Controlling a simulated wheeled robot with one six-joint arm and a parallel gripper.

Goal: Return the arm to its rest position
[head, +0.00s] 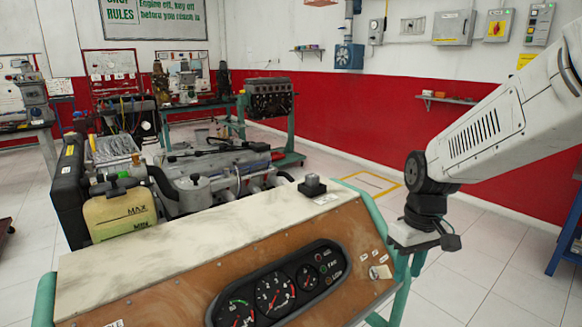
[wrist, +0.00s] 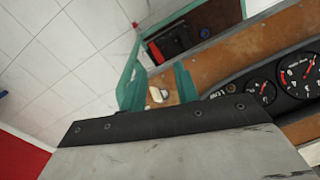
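My gripper (head: 409,268) hangs from my white arm at the right side of the trainer's front panel in the head view. In the wrist view two greenish fingers of the gripper (wrist: 158,84) stand apart beyond the grey, dark-edged gripper body. Nothing shows between them but the panel behind, with a small pale switch plate. The switch plate (head: 380,272) is also on the panel's right end in the head view. The arm reaches in from the right edge, and its rest position is not marked in view. I cannot tell whether the fingers touch the panel.
The engine trainer has a wooden panel with a gauge cluster (head: 280,293), a pale top (head: 230,235) and a teal tube frame close to the gripper. A yellowish tank (head: 122,212) and an engine (head: 215,178) stand behind. Tiled floor (head: 480,265) is open at right.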

